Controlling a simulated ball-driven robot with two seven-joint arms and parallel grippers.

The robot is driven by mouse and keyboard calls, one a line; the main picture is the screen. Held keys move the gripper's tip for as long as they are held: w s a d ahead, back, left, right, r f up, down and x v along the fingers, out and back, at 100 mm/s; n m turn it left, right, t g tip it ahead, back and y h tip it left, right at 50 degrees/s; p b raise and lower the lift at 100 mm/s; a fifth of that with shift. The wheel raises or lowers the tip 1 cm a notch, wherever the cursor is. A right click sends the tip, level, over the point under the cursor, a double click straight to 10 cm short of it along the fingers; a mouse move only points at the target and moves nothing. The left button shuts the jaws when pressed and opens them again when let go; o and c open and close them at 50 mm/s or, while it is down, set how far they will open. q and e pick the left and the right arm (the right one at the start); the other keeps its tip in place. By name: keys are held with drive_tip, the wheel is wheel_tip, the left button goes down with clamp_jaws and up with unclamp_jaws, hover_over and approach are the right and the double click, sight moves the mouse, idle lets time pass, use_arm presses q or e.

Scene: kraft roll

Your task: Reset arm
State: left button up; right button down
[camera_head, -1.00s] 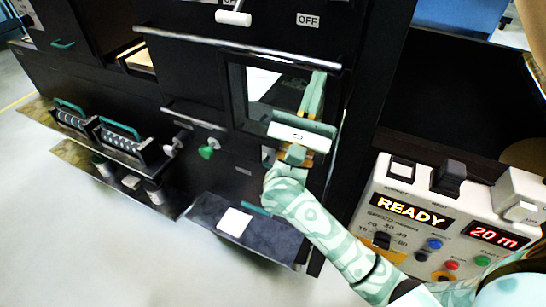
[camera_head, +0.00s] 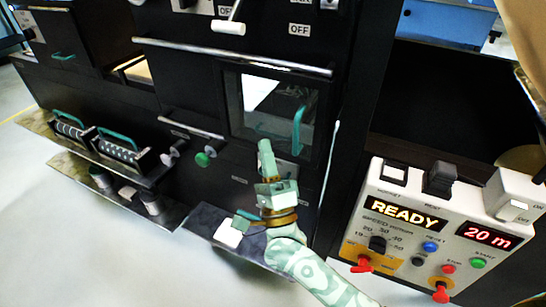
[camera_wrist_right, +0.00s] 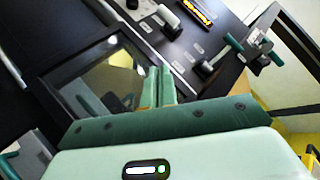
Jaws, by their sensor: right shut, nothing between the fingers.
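My right gripper (camera_head: 264,150) is in front of the black machine, just below its glass window (camera_head: 268,105). Its fingers point up and no object shows at them. In the right wrist view the two green fingers (camera_wrist_right: 158,88) lie side by side, shut and empty, with the window behind them. A green handle (camera_head: 298,130) shows at the window's right side, beside the gripper and apart from it. My left gripper is not in either view.
A control panel (camera_head: 412,215) reading READY and 20 m stands at the right. A low dark tray (camera_head: 205,218) with a white sheet (camera_head: 229,236) lies below the gripper. Rollers with green handles (camera_head: 118,150) stand at the left. Open floor (camera_head: 70,240) lies at the lower left.

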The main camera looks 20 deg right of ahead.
drive_tip(key=shift+f, duration=0.15)
idle(0.3)
drive_tip(key=w+a+f+n+g+y, duration=0.15)
drive_tip(key=f+n+g+y, duration=0.25)
drive_tip(key=f+n, duration=0.55)
drive_tip(key=w+a+f+n+g+y, duration=0.1)
drive_tip(key=a+f+n+g+y, duration=0.15)
drive_tip(key=f+n+g, duration=0.65)
drive_tip(key=s+d+f+n+g+h, duration=0.15)
drive_tip(key=s+f, duration=0.35)
drive_tip(key=f, duration=0.5)
drive_tip(key=s+d+f+n+g, duration=0.1)
drive_tip(key=s+d+f+g, duration=0.15)
drive_tip(key=s+f, duration=0.5)
drive_tip(key=s+d+f+n+g+h, duration=0.1)
drive_tip(key=s+d+f, duration=0.2)
drive_tip(key=f, duration=0.9)
drive_tip(key=s+d+f+g, duration=0.2)
drive_tip(key=s+f+g, duration=0.1)
drive_tip(key=s, duration=0.9)
drive_tip(key=s+d+f+n+g+h, duration=0.1)
drive_tip(key=s+d+f+g, duration=0.1)
drive_tip(key=s, duration=1)
drive_tip(key=s+d+f+n+g+h, duration=0.1)
drive_tip(key=s+d+f+g, duration=0.2)
drive_tip(key=s, duration=0.9)
wheel_tip(320, 180, down, 3)
drive_tip(key=shift+d+f+g, duration=0.1)
drive_tip(key=shift+d+g, duration=0.05)
drive_tip(key=shift+g, duration=0.15)
